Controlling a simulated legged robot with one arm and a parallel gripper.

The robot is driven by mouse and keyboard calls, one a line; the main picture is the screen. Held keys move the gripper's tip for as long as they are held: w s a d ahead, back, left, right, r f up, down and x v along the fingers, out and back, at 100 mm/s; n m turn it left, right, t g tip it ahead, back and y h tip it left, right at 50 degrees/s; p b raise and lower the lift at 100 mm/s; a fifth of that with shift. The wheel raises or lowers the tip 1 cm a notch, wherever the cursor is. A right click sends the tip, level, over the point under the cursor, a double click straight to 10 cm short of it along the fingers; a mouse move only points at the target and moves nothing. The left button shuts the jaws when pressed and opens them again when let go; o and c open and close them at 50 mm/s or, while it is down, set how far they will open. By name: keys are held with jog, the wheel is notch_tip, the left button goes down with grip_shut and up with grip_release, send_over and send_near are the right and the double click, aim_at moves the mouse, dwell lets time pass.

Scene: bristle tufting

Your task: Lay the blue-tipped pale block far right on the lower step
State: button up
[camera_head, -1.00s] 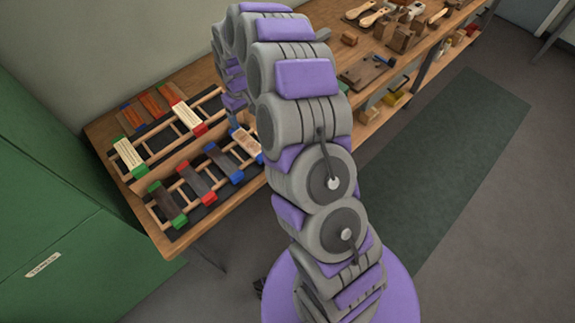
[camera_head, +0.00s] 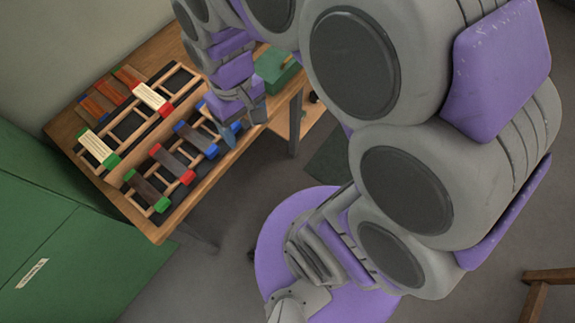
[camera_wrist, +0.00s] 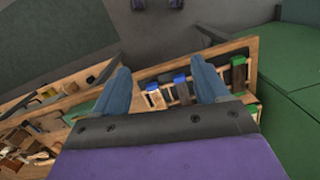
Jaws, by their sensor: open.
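A pale block (camera_head: 206,113), partly hidden by my gripper, lies at the right end of the lower, nearer rack step (camera_head: 132,196); a bit of blue shows at its end. My gripper (camera_head: 236,125) is open above that end. In the wrist view its two blue fingers (camera_wrist: 160,66) stand apart, with a pale block (camera_wrist: 156,97) seen between them. I cannot tell how high the fingers are above it. A dark blue-tipped block (camera_head: 195,139), a dark red-tipped block (camera_head: 172,163) and a dark green-tipped block (camera_head: 148,190) lie to its left on that step.
A green box (camera_head: 277,69) sits right of the rack. Green cabinets (camera_head: 70,250) stand at the left.

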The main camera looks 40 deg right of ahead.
jog(key=s+d+m, duration=0.1)
jog(key=s, duration=1.2)
jog(key=shift+s+r+m+g, duration=0.2)
jog(key=shift+m+g, duration=0.1)
jog(key=shift+m, duration=0.1)
jog(key=shift+a, duration=0.15)
